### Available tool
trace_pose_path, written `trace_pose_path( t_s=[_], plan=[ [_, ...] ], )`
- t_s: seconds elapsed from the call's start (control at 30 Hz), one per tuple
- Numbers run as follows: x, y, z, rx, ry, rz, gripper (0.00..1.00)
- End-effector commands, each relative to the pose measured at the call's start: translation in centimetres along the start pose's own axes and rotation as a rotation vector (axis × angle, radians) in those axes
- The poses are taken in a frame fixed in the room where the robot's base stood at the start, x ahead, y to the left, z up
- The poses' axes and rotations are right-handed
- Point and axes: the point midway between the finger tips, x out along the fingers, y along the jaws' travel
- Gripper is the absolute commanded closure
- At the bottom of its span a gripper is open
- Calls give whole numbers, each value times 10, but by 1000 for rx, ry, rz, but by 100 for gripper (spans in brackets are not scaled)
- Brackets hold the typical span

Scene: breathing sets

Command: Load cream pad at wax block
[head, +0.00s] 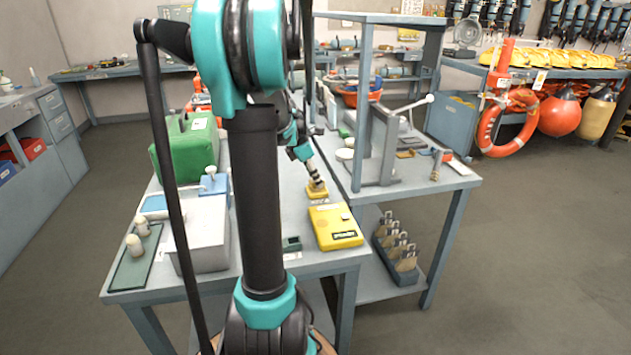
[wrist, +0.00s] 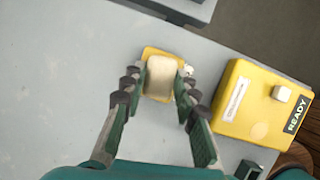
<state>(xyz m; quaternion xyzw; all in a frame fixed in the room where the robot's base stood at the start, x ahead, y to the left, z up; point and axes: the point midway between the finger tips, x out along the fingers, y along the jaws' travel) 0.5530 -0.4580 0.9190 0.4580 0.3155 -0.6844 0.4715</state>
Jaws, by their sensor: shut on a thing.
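The cream pad (wrist: 160,75) is a pale rounded rectangle between my fingertips in the wrist view. My gripper (wrist: 163,82) is shut on it, one finger on each side. Right below the pad is a small yellow block (wrist: 149,52), wider than the pad; I cannot tell whether it is the wax block or whether the pad touches it. In the head view my gripper (head: 315,182) points down at the yellow block (head: 318,194) near the bench's right edge. The pad is not clear in the head view.
A yellow box (head: 335,227) marked READY lies beside the block, towards the front. A small dark holder (head: 291,244) sits left of it. A green case (head: 188,148) and a grey box (head: 200,232) stand further left. A second bench (head: 412,170) adjoins on the right.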

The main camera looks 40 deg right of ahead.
Motion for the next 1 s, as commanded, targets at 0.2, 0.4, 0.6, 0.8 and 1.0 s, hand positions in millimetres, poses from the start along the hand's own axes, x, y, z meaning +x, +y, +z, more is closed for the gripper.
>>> trace_pose_path(
  t_s=[0.2,0.4,0.6,0.8,1.0],
  plan=[
    [-15,0,6,0,-1,0,94],
    [-29,0,12,0,-1,0,94],
    [-42,0,18,0,-1,0,94],
    [-53,0,22,0,-1,0,94],
    [-54,0,22,0,-1,0,94]
  ],
)
